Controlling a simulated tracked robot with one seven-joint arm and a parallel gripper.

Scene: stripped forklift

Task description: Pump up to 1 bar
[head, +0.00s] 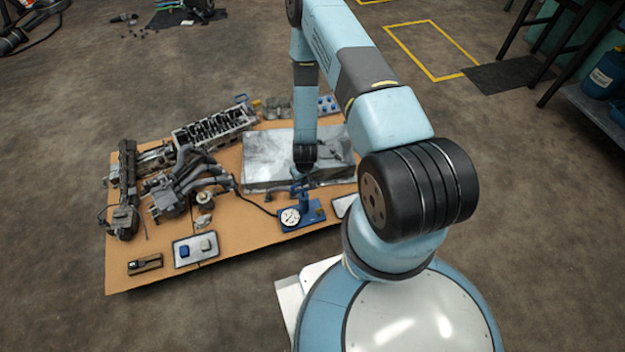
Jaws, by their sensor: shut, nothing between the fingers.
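A small blue hand pump (311,213) with a round white dial gauge (290,217) stands on the brown board, near its front edge. The gauge is too small to read. A thin dark hose (254,203) runs from the pump leftwards to the grey engine parts. My gripper (301,176) points down just above and behind the pump's upright part. It is shut and looks empty. It is too small and dark to tell whether it touches the pump.
A shiny metal tray (262,160) lies behind the pump. A grey manifold (190,180) and a cylinder head (215,130) lie left and behind. A small tray (181,263) with a blue and a pale block is at front left. Bare board (240,225) lies left of the pump.

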